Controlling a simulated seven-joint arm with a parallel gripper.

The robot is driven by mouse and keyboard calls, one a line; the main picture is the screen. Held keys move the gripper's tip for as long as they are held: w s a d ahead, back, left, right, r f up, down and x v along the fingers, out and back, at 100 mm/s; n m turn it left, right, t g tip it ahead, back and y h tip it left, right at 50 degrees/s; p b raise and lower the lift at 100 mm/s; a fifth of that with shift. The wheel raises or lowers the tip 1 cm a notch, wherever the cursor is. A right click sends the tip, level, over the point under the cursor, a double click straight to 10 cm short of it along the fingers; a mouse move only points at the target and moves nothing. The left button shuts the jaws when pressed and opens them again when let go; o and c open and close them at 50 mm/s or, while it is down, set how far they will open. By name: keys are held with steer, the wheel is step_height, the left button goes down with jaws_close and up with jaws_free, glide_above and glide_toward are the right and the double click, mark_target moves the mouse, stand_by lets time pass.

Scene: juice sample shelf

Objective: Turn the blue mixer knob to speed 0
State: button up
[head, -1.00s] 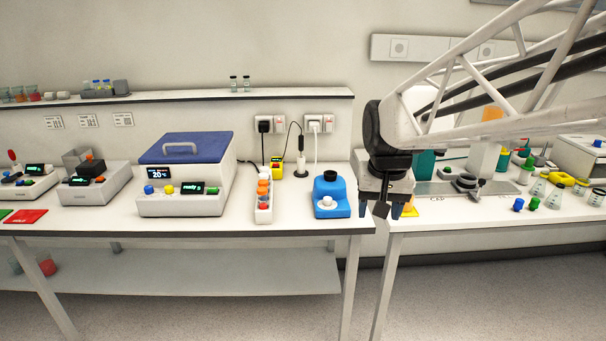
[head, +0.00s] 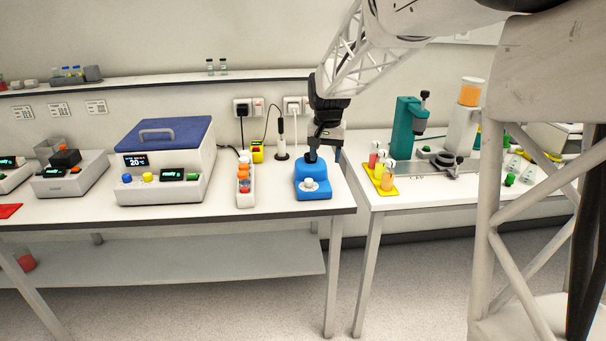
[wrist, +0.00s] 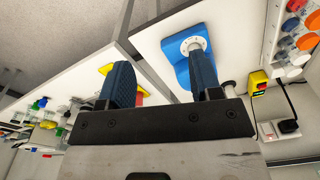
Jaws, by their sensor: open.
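The blue mixer (head: 313,192) stands near the front right of the left bench, with a pale round knob (head: 309,184) on its front. In the wrist view the mixer (wrist: 177,62) shows beyond the right finger, and its white dial (wrist: 193,44) sits close to that fingertip. My gripper (head: 325,157) is above and behind the knob, over the mixer's rear right. In the wrist view my gripper (wrist: 160,62) has its fingers wide apart with nothing between them. The finger overlaps part of the mixer, and I cannot read the dial's setting.
A rack of orange- and white-capped vials (head: 245,188) stands left of the mixer. A blue-lidded bath (head: 160,170) is farther left. A gap separates the two benches. On the right bench, a yellow tray (head: 383,189) with bottles stands near the edge.

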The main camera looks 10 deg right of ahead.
steer(key=m, duration=0.1)
glide_above(309, 180)
steer(key=shift+g, duration=0.4)
step_height(309, 180, down, 10)
steer(key=shift+w+r, duration=0.15)
steer(key=shift+r, duration=0.1)
steer(key=shift+f, duration=3.9)
steer(key=shift+c, duration=0.4)
steer(key=c, duration=0.8)
steer(key=shift+c, duration=0.2)
